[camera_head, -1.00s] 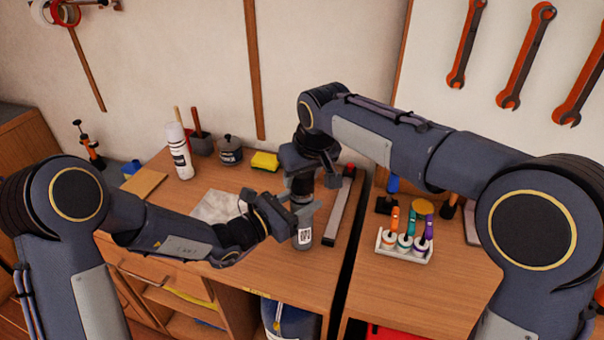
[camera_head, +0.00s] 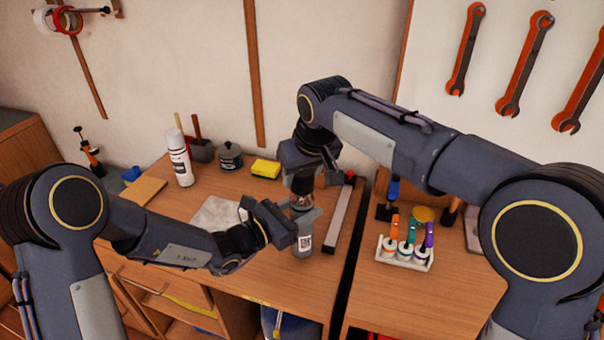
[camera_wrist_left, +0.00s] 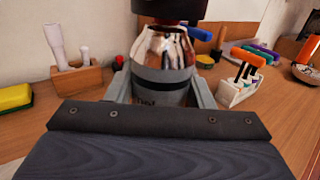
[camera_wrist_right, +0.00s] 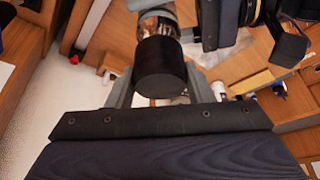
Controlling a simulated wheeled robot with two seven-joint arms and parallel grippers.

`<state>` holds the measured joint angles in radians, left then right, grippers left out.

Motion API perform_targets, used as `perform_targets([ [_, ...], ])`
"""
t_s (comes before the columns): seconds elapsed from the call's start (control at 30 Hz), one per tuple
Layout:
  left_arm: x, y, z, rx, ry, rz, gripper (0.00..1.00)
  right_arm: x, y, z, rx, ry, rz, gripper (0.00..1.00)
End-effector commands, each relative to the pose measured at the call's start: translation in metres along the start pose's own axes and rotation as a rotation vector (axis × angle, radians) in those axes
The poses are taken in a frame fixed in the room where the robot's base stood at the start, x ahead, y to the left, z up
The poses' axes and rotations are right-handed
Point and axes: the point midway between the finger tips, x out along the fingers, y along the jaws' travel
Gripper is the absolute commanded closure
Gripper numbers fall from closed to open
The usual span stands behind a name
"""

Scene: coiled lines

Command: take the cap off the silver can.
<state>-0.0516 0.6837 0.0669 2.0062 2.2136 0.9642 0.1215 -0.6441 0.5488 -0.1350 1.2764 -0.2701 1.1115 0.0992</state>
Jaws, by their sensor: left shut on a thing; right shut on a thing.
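The silver can (camera_head: 304,240) stands upright near the bench's front edge, with a black-and-white code label. My left gripper (camera_head: 298,224) is shut around its body from the left; in the left wrist view the can's shiny shoulder (camera_wrist_left: 163,48) rises between my fingers. The dark cap shows at the top of that view (camera_wrist_left: 172,9) and, larger, in the right wrist view (camera_wrist_right: 162,70). My right gripper (camera_head: 304,185) is shut on the cap from above. The cap lines up over the can's top; I cannot tell whether there is a gap between them.
A long grey bar (camera_head: 339,218) lies just right of the can. A white rack (camera_head: 404,254) with colourful-handled tools stands further right. A yellow sponge (camera_head: 265,168), a dark pot (camera_head: 229,157) and a white spray can (camera_head: 179,158) stand behind left.

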Motion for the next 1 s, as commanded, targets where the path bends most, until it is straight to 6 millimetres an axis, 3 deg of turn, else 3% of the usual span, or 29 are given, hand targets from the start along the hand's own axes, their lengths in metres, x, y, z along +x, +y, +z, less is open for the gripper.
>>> perform_targets([
  [0.3,0.000,0.000,0.000,0.000,0.000,0.000,0.93,-0.033,0.000,-0.014,0.000,0.003,0.000,0.80],
  [0.53,0.000,0.000,0.000,0.000,0.000,0.000,0.93,-0.035,0.000,-0.015,-0.001,0.001,0.000,0.80],
  [0.57,0.000,0.000,0.000,0.000,0.000,0.000,0.51,-0.035,0.000,-0.015,-0.001,0.001,0.000,0.80],
  [0.6,0.000,0.000,0.000,0.000,0.000,0.000,0.46,-0.035,0.000,-0.014,-0.001,0.001,0.000,0.80],
  [0.77,0.000,0.000,0.000,0.000,0.000,0.000,0.27,-0.035,0.000,-0.014,0.000,0.002,0.000,0.80],
  [1.0,0.000,0.000,0.000,0.000,0.000,0.000,0.27,-0.034,0.000,-0.014,0.000,0.002,0.000,0.80],
])
